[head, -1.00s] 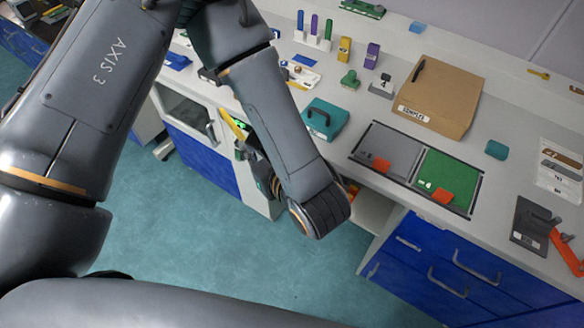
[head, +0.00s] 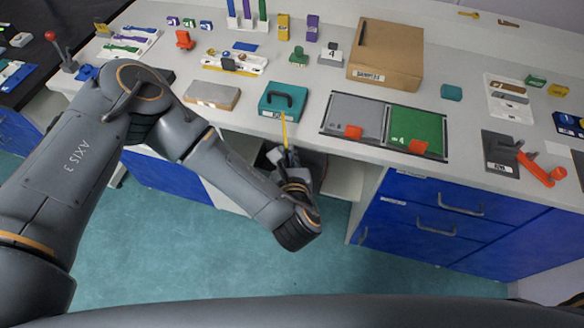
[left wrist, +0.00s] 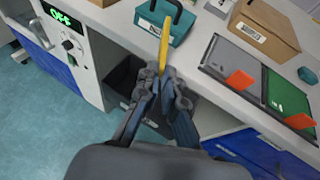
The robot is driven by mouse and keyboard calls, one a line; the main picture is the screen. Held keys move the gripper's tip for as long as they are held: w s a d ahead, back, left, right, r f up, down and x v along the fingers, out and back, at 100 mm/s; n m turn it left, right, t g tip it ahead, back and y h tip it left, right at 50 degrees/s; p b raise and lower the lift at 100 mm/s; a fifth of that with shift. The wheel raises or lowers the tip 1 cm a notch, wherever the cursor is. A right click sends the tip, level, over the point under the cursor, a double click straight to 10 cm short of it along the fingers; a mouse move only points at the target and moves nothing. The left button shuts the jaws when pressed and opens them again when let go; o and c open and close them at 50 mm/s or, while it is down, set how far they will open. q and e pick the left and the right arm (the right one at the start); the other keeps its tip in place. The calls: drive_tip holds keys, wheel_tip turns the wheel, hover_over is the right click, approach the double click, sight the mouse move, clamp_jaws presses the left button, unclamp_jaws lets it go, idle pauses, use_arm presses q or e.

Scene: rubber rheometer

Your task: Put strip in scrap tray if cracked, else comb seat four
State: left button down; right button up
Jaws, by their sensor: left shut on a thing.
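A thin yellow strip (head: 284,131) stands upright in my left gripper (head: 286,153), in front of the bench edge below the teal case. In the left wrist view the strip (left wrist: 164,48) rises from between the shut fingers (left wrist: 162,82). I cannot make out a crack on its visible part; its lower end is hidden by the fingers. A white rack (head: 112,45) with green and purple strips lies at the far left. A small block marked 4 (head: 331,55) stands at the back. I cannot tell for sure which item is the scrap tray. My right gripper is not in view.
The teal case (head: 270,101) with a handle is close behind the strip. Grey (head: 355,112) and green (head: 418,125) panels with orange tabs lie to its right. A cardboard box (head: 390,50) stands behind them. A dark plate (head: 499,155) with an orange lever lies far right.

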use_arm(q)
wheel_tip(320, 180, down, 4)
drive_tip(key=b, duration=0.3)
drive_tip(key=shift+f, duration=0.2)
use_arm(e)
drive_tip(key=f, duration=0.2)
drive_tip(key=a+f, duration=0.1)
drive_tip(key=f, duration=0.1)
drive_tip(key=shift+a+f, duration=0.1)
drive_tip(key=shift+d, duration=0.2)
use_arm(q)
drive_tip(key=c, duration=1.4)
unclamp_jaws()
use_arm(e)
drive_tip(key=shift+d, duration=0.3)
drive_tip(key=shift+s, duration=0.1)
use_arm(q)
drive_tip(key=v, duration=1.2)
drive_tip(key=shift+a, duration=0.1)
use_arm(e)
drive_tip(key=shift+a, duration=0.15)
